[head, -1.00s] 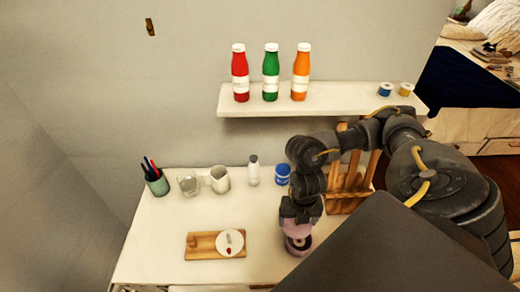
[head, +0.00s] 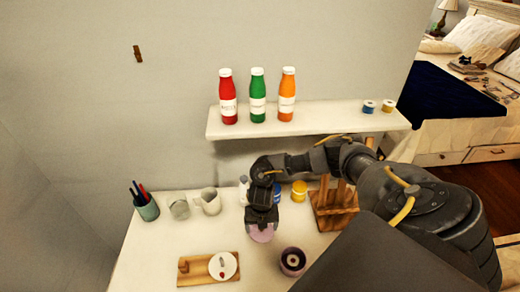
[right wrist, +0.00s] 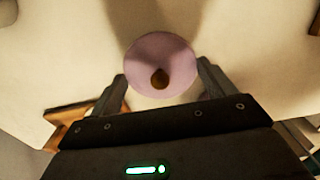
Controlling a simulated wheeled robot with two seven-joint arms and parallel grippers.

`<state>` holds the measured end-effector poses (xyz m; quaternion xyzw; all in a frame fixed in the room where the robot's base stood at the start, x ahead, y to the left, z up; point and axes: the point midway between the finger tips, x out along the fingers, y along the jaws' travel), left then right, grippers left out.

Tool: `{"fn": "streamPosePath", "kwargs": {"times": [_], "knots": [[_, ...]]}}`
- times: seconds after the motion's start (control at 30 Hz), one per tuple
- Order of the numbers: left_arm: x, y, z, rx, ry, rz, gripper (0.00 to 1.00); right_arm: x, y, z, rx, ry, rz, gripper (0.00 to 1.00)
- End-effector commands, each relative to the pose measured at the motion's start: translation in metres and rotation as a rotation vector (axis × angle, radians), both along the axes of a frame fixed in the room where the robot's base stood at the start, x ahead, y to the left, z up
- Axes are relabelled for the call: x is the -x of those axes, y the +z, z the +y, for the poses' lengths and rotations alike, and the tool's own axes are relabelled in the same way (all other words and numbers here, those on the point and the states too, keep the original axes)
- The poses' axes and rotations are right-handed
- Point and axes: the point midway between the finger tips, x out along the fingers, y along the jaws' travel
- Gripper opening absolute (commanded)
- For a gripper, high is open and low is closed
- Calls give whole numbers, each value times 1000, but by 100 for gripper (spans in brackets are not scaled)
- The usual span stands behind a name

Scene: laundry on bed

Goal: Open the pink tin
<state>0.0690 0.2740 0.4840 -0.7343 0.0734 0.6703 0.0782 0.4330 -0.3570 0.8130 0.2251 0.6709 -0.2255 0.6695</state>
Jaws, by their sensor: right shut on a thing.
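The pink tin's body (head: 293,261) stands upright on the white table with its dark, open top showing. Its pink lid (head: 261,234) is off to the left of the tin and above the table. My right gripper (head: 262,222) is shut on the lid. In the right wrist view the round lid (right wrist: 145,60), with a brown knob at its middle, sits between the two fingers of my right gripper (right wrist: 162,84). My left gripper is in no view.
A wooden board (head: 192,270) with a white disc (head: 222,265) lies left of the tin. Behind are a pen cup (head: 147,208), a glass (head: 179,207), a white mug (head: 208,202), a yellow jar (head: 299,191) and a wooden rack (head: 333,212). A shelf (head: 310,118) holds bottles above.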

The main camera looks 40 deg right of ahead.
Motion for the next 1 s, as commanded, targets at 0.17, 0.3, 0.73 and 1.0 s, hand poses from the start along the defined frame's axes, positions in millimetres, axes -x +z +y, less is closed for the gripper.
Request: {"fn": "streamPosePath", "kwargs": {"times": [0.17,0.3,0.73,1.0], "knots": [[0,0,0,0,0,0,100,-3,-3,0,-1,-1,-1,54],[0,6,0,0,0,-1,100,-6,-13,0,0,-2,2,54],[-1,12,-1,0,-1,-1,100,-6,-38,-1,1,0,-1,54],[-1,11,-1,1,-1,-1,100,-6,-39,0,1,-1,-1,100]]}}
